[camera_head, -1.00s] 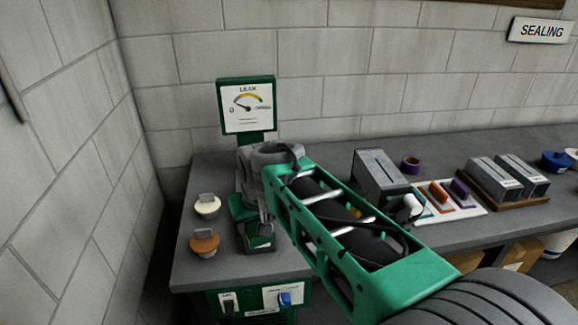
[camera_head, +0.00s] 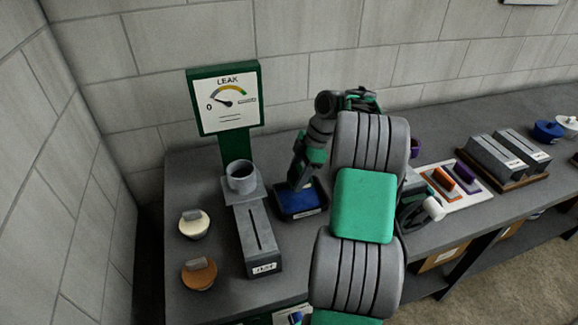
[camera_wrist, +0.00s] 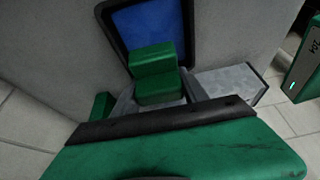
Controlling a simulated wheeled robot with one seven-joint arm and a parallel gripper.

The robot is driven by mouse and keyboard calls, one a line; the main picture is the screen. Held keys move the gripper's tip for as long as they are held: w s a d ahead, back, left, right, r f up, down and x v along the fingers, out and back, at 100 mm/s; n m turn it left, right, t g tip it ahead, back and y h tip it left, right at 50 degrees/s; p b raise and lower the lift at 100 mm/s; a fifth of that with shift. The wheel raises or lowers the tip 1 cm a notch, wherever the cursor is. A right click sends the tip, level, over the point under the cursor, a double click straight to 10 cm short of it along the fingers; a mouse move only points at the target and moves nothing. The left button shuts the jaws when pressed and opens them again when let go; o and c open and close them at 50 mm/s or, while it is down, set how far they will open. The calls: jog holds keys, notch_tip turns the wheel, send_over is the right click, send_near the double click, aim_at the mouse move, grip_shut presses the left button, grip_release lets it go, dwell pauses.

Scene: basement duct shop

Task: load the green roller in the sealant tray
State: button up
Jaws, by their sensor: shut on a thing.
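The sealant tray (camera_head: 303,211) is a dark, shallow tray with a blue inside, on the bench right of a grey duct box. In the wrist view the tray (camera_wrist: 192,30) is at the top. My gripper (camera_head: 301,172) points down over the tray, in front of the wall. It is shut on the green roller (camera_wrist: 155,65), a stepped green block that overlaps the tray's near edge in the wrist view. I cannot tell whether the roller touches the blue surface. My own gripper body hides the lower part of the wrist view.
The grey duct box (camera_head: 258,240) with a round collar and a green leak gauge (camera_head: 225,100) stand left of the tray. Two knobbed lids, cream (camera_head: 194,225) and orange-brown (camera_head: 199,274), lie further left. Orange (camera_head: 442,180) and purple (camera_head: 465,173) tools lie on a white mat.

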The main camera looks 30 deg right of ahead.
aim_at(292, 202)
jog(key=shift+s+d+f, duration=0.1)
jog(key=shift+d+f, duration=0.05)
jog(key=shift+d, duration=0.1)
notch_tip(292, 202, down, 6)
jog(key=b, duration=0.5)
jog(key=shift+a, duration=0.1)
jog(key=shift+f+b, duration=0.45)
jog(key=shift+b, duration=0.25)
dwell(1.2)
notch_tip(292, 202, up, 7)
jog(key=p, duration=0.6)
jog(key=shift+r, duration=0.15)
dwell(0.5)
